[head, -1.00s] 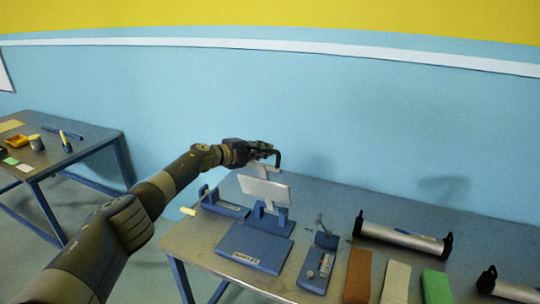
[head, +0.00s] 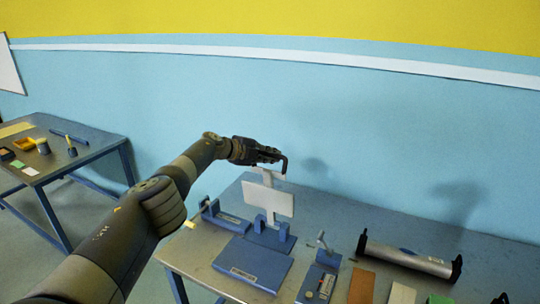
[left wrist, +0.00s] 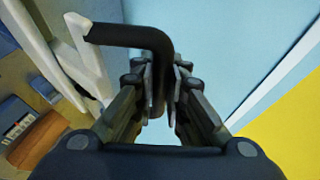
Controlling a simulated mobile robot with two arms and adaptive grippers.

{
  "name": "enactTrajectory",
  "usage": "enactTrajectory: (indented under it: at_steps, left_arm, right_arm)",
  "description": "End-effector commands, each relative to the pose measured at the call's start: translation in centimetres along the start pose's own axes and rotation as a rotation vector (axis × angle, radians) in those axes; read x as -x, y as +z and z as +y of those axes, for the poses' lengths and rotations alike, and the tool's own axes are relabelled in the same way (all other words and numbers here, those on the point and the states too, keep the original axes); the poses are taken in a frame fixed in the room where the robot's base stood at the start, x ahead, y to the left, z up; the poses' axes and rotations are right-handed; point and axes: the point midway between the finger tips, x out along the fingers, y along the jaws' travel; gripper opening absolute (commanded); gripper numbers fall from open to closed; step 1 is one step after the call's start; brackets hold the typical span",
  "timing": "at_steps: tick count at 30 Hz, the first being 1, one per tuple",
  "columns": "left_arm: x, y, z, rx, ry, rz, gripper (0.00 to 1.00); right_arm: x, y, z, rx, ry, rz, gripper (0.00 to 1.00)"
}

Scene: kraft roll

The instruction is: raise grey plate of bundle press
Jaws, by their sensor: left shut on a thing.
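The bundle press has a blue base (head: 250,264) on the near table. Its light grey plate (head: 268,200) stands raised, close to upright, above the blue hinge posts at the back of the base. A pale lever runs up from the plate to a black bent handle (head: 284,167). My left gripper (head: 270,154) is shut on this handle, above and behind the plate. In the left wrist view the black handle (left wrist: 128,37) runs in between the fingers (left wrist: 162,100), and the pale lever (left wrist: 88,62) is at left. My right gripper is not in view.
A blue device (head: 227,218) stands left of the press; a smaller blue device (head: 318,277) stands right. Further right are a silver roller (head: 408,257) and brown (head: 362,286), white and green blocks. A second table (head: 75,158) with small items stands at left. The wall is behind.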

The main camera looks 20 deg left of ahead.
Motion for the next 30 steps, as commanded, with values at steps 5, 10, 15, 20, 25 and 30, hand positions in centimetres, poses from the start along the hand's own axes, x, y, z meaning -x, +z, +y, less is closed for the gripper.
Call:
enactTrajectory:
  at_steps: [5,10,15,20,25,30]
  left_arm:
    - [-0.08,-0.14,-0.15,0.002,0.002,0.001,0.00]
    - [-0.07,-0.14,-0.22,0.002,0.001,0.001,0.00]
    - [-0.06,-0.13,-0.30,0.002,-0.001,0.000,0.00]
    - [-0.04,-0.12,-0.31,0.002,-0.001,0.001,0.21]
    - [-0.02,-0.05,-0.19,0.002,0.001,0.000,0.21]
    - [0.16,0.12,-0.12,0.002,0.003,-0.002,0.21]
  right_arm:
    - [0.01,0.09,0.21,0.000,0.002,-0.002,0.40]
    - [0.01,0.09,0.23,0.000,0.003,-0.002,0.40]
    - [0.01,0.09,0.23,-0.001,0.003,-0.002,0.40]
    - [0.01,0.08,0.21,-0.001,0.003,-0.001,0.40]
    - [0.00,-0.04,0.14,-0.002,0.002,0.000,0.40]
    - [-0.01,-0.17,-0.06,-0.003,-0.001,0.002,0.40]
